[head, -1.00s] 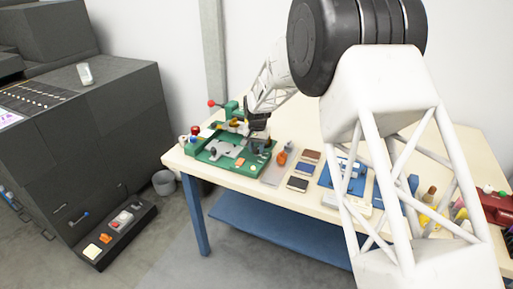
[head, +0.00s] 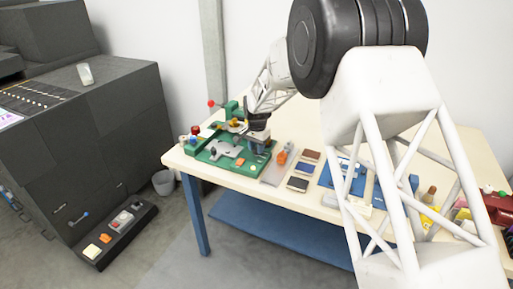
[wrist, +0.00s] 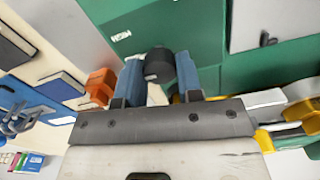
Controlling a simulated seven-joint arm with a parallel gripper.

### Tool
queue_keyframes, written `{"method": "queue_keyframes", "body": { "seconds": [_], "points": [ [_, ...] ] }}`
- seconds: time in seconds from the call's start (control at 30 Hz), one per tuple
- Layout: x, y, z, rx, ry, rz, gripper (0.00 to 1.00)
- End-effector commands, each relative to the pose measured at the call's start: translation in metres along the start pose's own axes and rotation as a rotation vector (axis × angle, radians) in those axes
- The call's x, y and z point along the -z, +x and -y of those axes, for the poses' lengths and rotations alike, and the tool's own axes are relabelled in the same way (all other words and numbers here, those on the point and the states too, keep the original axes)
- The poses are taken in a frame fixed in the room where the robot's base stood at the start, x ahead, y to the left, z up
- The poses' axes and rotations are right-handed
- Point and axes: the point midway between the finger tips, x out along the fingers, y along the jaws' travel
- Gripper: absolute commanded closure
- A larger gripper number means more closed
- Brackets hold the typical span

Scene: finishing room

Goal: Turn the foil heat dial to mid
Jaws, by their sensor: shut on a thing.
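The foil heat dial is a black knob (wrist: 158,63) on the green foil press (wrist: 205,30). In the wrist view my gripper (wrist: 158,70) has its two blue fingers on either side of the knob, shut on it. Small pale lettering (wrist: 122,36) is on the green surface beside the knob; it is too small to read surely. In the head view my gripper (head: 258,136) is at the right side of the green press (head: 226,163), and the dial is hidden there.
An orange thing (wrist: 101,85) stands close beside one finger in the wrist view. Several coloured blocks (head: 305,168) and a blue fixture (head: 345,177) lie to the right on the pale table (head: 230,176). A dark cabinet (head: 85,130) stands at the left.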

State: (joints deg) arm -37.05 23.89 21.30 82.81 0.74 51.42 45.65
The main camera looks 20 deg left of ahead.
Motion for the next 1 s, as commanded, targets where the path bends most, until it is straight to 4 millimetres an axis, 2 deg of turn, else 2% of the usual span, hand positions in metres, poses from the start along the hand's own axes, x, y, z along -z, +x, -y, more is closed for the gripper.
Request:
{"method": "queue_keyframes", "body": {
  "seconds": [0.03, 0.2, 0.47, 0.67, 1.0],
  "points": [
    [0.0, -0.001, 0.0, 0.001, 0.0, -0.001, 0.65],
    [0.0, -0.001, 0.0, 0.001, 0.0, -0.001, 0.41],
    [0.0, -0.001, 0.0, 0.0, -0.001, 0.0, 0.41],
    [0.0, -0.008, 0.0, 0.001, -0.001, -0.001, 0.41],
    [0.0, -0.047, 0.0, 0.002, -0.001, -0.002, 0.41]
  ]
}}
